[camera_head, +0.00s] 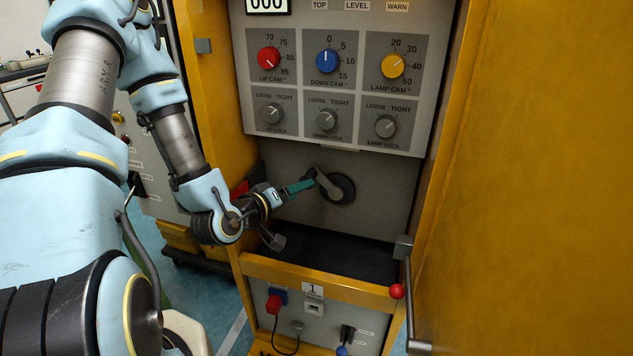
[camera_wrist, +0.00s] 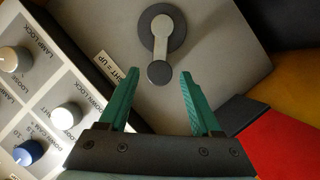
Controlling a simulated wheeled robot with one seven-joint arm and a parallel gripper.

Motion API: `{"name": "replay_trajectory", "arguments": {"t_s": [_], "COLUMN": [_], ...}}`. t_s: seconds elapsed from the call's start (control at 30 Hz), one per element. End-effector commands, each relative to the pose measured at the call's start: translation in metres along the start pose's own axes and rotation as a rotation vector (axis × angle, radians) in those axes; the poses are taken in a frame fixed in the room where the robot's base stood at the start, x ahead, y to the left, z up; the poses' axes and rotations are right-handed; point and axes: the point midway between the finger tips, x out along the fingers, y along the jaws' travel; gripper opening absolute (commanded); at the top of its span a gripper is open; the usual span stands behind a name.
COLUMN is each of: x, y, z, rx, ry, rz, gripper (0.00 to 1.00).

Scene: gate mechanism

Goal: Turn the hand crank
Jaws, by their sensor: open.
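The hand crank shows in the head view as a dark round hub (camera_head: 341,189) with a grey arm (camera_head: 326,184) slanting up and left. It is mounted on the grey panel below the knobs. In the wrist view the crank (camera_wrist: 161,40) lies ahead, its knob end (camera_wrist: 159,72) between and just beyond the fingertips. My gripper (camera_head: 304,185) is at the crank's left end in the head view. Its two green fingers (camera_wrist: 157,78) stand apart with nothing clasped between them. Whether a finger touches the knob I cannot tell.
Above the crank is a control panel (camera_head: 340,75) with red, blue and yellow knobs and several grey lock knobs. A yellow cabinet wall (camera_head: 530,180) stands close on the right. A dark ledge (camera_head: 335,252) lies below the crank.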

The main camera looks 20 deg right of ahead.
Motion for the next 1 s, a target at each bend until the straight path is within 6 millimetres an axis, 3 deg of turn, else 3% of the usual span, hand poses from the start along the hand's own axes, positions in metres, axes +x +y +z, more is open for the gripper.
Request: {"name": "replay_trajectory", "arguments": {"t_s": [0.53, 0.7, 1.0], "x": [0.088, 0.101, 0.103], "y": [0.002, 0.0, -0.001], "z": [-0.001, -0.001, 0.0], "rx": [0.002, 0.002, 0.002], "ry": [-0.002, -0.001, -0.001], "rz": [-0.001, -0.001, -0.002], "gripper": [0.65, 0.65, 0.65]}}
